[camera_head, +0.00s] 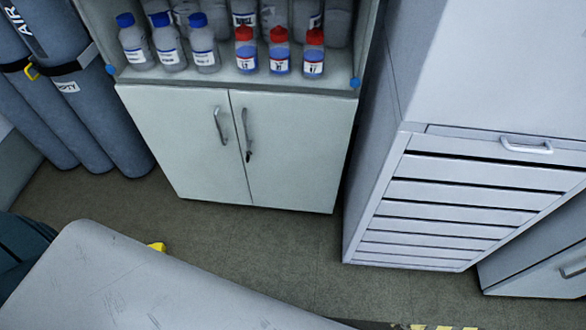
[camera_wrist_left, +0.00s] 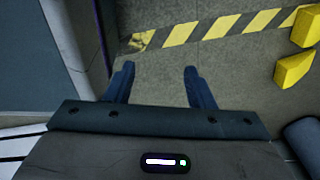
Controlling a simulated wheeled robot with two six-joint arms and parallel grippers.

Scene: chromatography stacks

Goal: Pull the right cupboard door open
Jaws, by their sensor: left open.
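The right cupboard door (camera_head: 292,160) is in the head view, below the bottle shelf. It is shut, flush beside the left cupboard door (camera_head: 190,140). Its vertical handle (camera_head: 246,133) is near its left edge, with a dark keyhole or key at the lower end. The left door has its own handle (camera_head: 220,126). My left gripper (camera_wrist_left: 158,82) shows in the left wrist view, its two fingers apart with nothing between them, above the floor. Neither gripper can be seen in the head view, and no cupboard part shows in the wrist view.
Bottles with blue caps (camera_head: 168,45) and red caps (camera_head: 279,52) stand on the shelf above the doors. Gas cylinders (camera_head: 75,95) stand at left, a drawer cabinet (camera_head: 440,200) at right. The floor (camera_head: 250,235) before the doors is clear. Yellow-black tape (camera_wrist_left: 222,27) marks the floor.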

